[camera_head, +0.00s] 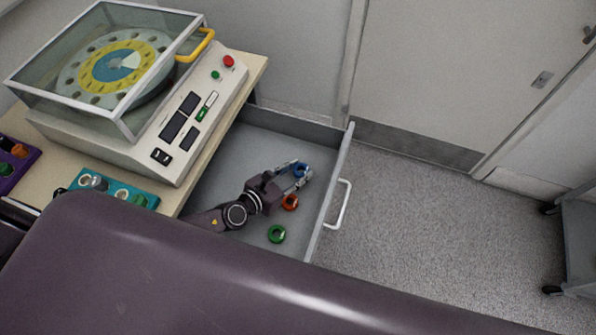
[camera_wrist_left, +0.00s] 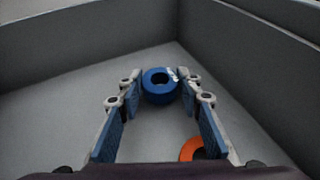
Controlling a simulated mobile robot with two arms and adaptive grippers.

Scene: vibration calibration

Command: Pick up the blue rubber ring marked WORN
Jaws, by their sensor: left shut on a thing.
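The blue rubber ring (camera_head: 300,170) is in the open drawer, near its far right corner. In the left wrist view the blue ring (camera_wrist_left: 158,92) sits between the two fingertips, with a small white mark on its upper right; I cannot read the mark. My left gripper (camera_head: 299,173) reaches down into the drawer and is shut on the blue ring. Whether the ring touches the drawer floor or is slightly above it, I cannot tell. My right gripper is not in view.
In the drawer (camera_head: 215,185), an orange ring (camera_head: 290,202) lies close beside my left gripper and a green ring (camera_head: 277,234) nearer me. Drawer walls surround them. A machine with a clear lid (camera_head: 125,65) and a teal tray (camera_head: 117,191) stand on the table to the left.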

